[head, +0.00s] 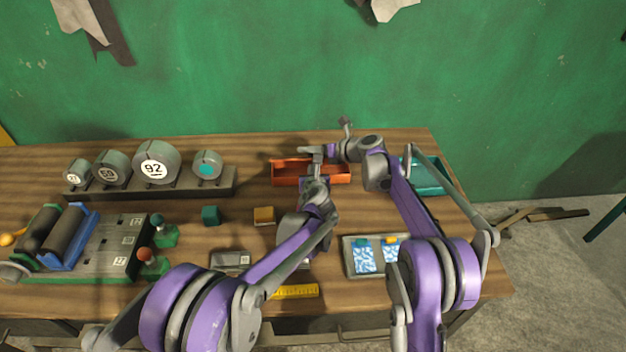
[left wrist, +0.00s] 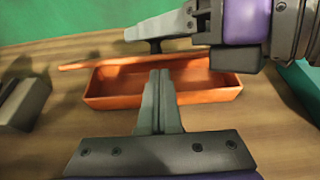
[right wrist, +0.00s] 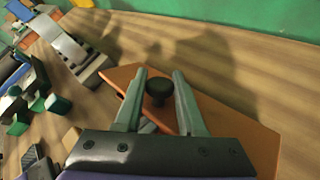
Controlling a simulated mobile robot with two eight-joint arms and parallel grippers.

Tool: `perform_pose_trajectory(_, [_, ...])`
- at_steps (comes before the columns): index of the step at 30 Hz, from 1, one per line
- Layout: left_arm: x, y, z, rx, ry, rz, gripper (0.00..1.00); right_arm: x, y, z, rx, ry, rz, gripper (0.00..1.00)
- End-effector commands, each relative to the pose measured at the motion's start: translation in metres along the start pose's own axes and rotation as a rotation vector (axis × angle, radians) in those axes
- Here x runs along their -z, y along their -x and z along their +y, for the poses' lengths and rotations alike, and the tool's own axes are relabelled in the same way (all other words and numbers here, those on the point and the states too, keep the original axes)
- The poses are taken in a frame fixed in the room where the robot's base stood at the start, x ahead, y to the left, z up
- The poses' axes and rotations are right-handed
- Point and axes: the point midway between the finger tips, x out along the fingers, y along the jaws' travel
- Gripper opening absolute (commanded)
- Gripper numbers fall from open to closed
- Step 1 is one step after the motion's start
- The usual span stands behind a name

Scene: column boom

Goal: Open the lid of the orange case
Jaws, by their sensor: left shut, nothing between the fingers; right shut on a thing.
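The orange case (head: 287,180) stands at the back of the table. The left wrist view shows its open-topped box (left wrist: 110,101) with part of the inside visible. Its orange lid (right wrist: 230,122) is raised off the box and appears nearly edge-on above the back rim in the left wrist view (left wrist: 85,66). My right gripper (right wrist: 159,75) is shut on the lid's black knob (right wrist: 158,89), one finger on each side. In the head view my arms cover part of the case.
A teal tray (head: 428,178) stands right of the case. A grey rack of numbered drums (head: 155,165) stands to the left. An orange-yellow block (head: 264,216) and a teal block (head: 211,215) lie in front. A grey tray (head: 349,262) is at the front right.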

Motion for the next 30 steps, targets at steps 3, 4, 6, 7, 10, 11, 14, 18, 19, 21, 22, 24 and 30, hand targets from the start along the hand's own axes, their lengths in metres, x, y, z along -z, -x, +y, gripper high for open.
perform_pose_trajectory(3, [-0.003,-0.001,0.0,0.0,0.0,0.0,0.0,0.0,0.0,0.0,0.0,0.0,-0.001,0.0])
perform_pose_trajectory(4, [-0.004,-0.001,0.0,0.0,0.0,0.0,0.0,0.0,0.0,0.0,0.0,0.0,-0.001,0.0])
perform_pose_trajectory(6, [-0.004,-0.001,0.0,0.0,0.0,0.0,0.0,0.0,0.0,0.0,0.0,0.0,-0.001,0.0])
perform_pose_trajectory(7, [-0.004,-0.001,0.0,0.0,0.0,0.0,0.0,0.0,0.0,0.0,0.0,0.0,-0.001,0.0])
perform_pose_trajectory(10, [-0.004,-0.001,0.0,0.0,0.0,0.0,0.0,0.0,0.0,0.0,0.0,0.0,-0.001,0.0])
perform_pose_trajectory(11, [-0.004,-0.001,0.0,0.0,0.0,0.0,0.0,0.0,0.0,0.0,0.0,0.0,-0.001,0.0])
perform_pose_trajectory(14, [-0.008,-0.001,0.0,-0.001,0.0,0.0,0.0,0.0,0.0,0.0,0.0,0.0,-0.001,0.0])
perform_pose_trajectory(18, [-0.019,-0.004,0.001,-0.002,0.0,-0.001,0.0,0.0,0.0,0.0,-0.001,0.0,0.001,0.0])
perform_pose_trajectory(19, [-0.019,-0.004,0.001,-0.002,-0.001,-0.002,0.0,0.0,0.0,0.0,-0.001,0.001,0.001,0.0])
perform_pose_trajectory(21, [-0.019,-0.004,0.001,-0.001,-0.001,-0.002,0.0,0.001,0.0,0.001,-0.002,0.001,0.003,0.0])
perform_pose_trajectory(22, [-0.019,-0.004,0.001,-0.001,-0.001,-0.003,0.0,0.001,0.0,0.001,-0.002,0.001,0.004,0.0])
perform_pose_trajectory(24, [-0.02,-0.004,0.001,-0.001,-0.002,-0.003,0.0,0.002,0.0,0.001,-0.003,0.002,0.005,0.0])
perform_pose_trajectory(30, [-0.019,-0.004,0.001,-0.001,-0.001,-0.002,0.0,0.001,0.0,0.001,-0.003,0.001,0.004,0.67])
